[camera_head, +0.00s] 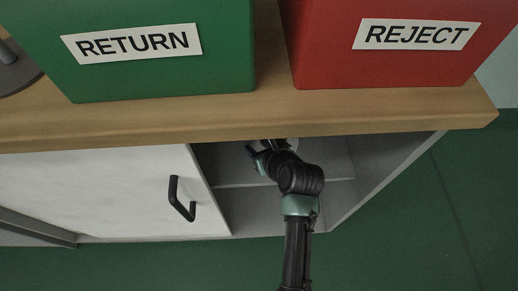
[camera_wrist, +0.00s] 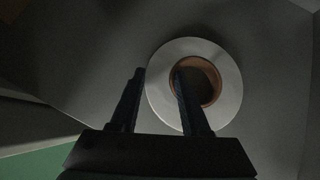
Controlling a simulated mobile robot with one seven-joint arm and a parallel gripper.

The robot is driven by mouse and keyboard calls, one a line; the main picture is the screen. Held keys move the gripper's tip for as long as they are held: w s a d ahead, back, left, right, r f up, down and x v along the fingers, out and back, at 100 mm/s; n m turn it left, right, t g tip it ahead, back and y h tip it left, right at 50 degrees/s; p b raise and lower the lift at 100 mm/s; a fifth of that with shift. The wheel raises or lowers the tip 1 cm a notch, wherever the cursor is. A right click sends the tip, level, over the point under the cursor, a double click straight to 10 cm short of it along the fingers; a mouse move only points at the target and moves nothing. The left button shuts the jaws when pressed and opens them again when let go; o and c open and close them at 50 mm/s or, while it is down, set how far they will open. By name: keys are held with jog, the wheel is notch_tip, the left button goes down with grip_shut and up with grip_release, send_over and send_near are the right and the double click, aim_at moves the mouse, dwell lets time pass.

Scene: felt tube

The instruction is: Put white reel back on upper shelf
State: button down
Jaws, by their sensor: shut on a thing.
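The white reel (camera_wrist: 233,88) is a pale ring with a brown-orange inner rim around a dark hole. In the wrist view it is right of centre, against a grey surface. My gripper (camera_wrist: 159,71) is shut on the reel's left side, with one finger across the hole and the other outside the rim. In the head view my gripper (camera_head: 262,152) reaches into the open cabinet under the tabletop, and the reel is mostly hidden there. A grey shelf (camera_head: 335,166) shows inside the cabinet. I cannot tell whether the reel touches a shelf.
A wooden tabletop (camera_head: 150,122) overhangs the cabinet. On it stand a green RETURN bin (camera_head: 170,75) and a red REJECT bin (camera_head: 390,68). A white door panel (camera_head: 95,195) with a black handle (camera_head: 180,200) is left of the opening; a grey side wall (camera_head: 385,178) bounds the right.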

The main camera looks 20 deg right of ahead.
jog(key=shift+c, duration=1.8)
grip_release()
jog(key=shift+f, duration=0.1)
jog(key=p+v, duration=0.6)
jog(key=v, duration=0.6)
